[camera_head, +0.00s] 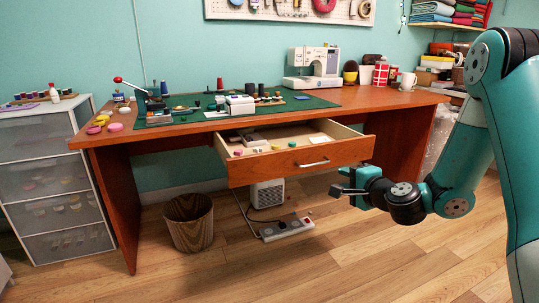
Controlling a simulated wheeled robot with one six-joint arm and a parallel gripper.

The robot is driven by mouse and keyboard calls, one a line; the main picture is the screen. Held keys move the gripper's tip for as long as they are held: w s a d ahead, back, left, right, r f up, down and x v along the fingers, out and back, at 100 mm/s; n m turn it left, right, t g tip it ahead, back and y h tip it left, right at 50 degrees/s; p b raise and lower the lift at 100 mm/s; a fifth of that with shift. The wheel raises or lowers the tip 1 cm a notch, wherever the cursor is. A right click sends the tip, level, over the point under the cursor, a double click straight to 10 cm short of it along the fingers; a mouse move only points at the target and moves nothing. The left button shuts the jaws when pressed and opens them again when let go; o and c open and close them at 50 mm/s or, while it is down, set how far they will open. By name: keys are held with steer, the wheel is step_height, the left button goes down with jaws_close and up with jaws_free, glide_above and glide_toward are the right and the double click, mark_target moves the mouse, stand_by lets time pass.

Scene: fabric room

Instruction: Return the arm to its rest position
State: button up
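My teal and black arm reaches in from the right side of the head view, bent at the elbow. My gripper (347,190) is at its left end, in front of the desk and a little below the open drawer's right front corner. It appears apart from the drawer. The gripper's fingers are small and dark, and I cannot tell how far apart they are. I see nothing held in it.
The desk's drawer (302,166) is pulled out with small items inside. The wooden desk (400,99) carries a green mat, a sewing machine (315,68) and a mug. A waste bin (189,222) and power strip (287,228) are on the floor. Front floor is clear.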

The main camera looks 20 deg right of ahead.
steer(key=s+a+r+n+g+y, duration=0.35)
steer(key=a+n, duration=0.25)
steer(key=a, duration=0.3)
steer(key=s+a+r+n+g+y, duration=0.2)
steer(key=s+a+n+g+y, duration=0.25)
steer(key=a, duration=0.45)
steer(key=s+a+r+n+g+h, duration=0.1)
steer(key=s+a+n+g+h, duration=0.2)
steer(key=s+n, duration=0.6)
steer(key=s+a+r+n+g+h, duration=0.15)
steer(key=s+n+g, duration=0.25)
steer(key=s, duration=0.9)
step_height(320, 180, up, 31)
steer(key=s+d+h+p, duration=0.1)
steer(key=p, duration=3)
